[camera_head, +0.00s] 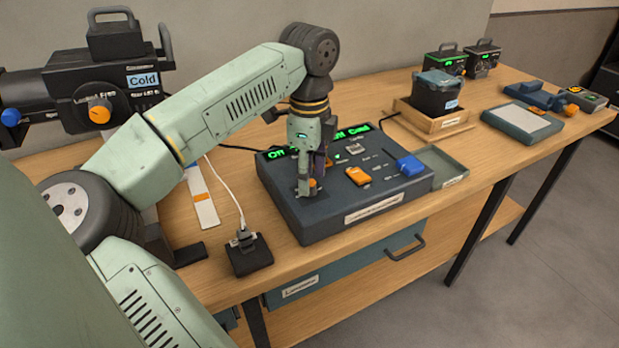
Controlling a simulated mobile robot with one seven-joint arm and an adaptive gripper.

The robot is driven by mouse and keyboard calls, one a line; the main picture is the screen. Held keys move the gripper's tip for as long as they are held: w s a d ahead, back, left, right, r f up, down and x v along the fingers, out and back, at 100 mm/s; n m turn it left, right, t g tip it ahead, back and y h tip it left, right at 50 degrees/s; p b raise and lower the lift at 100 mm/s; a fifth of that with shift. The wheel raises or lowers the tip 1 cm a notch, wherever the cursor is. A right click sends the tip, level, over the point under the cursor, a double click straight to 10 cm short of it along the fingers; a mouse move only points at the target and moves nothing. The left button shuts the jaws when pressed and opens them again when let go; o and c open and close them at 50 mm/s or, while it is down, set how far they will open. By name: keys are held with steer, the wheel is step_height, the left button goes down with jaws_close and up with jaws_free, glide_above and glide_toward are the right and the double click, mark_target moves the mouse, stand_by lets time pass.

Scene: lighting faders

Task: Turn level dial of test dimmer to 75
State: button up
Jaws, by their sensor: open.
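A dark console (350,213) stands on the wooden bench, with green displays (352,132) along its back. An orange cap (357,176) and a blue cap (410,166) sit farther right on the console. The labels are too small to tell which part is the test dimmer or its level dial. No dial value is readable.
A black lamp (90,85) with an orange knob (99,110) stands at the left. A small black cabled block (248,255) sits near the front edge. A wooden tray (432,124) holds a dark box (436,94). Two black units (445,62) stand at the back right.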

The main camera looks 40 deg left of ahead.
steer(key=shift+f, duration=0.8)
steer(key=shift+c, duration=0.3)
jaws_close()
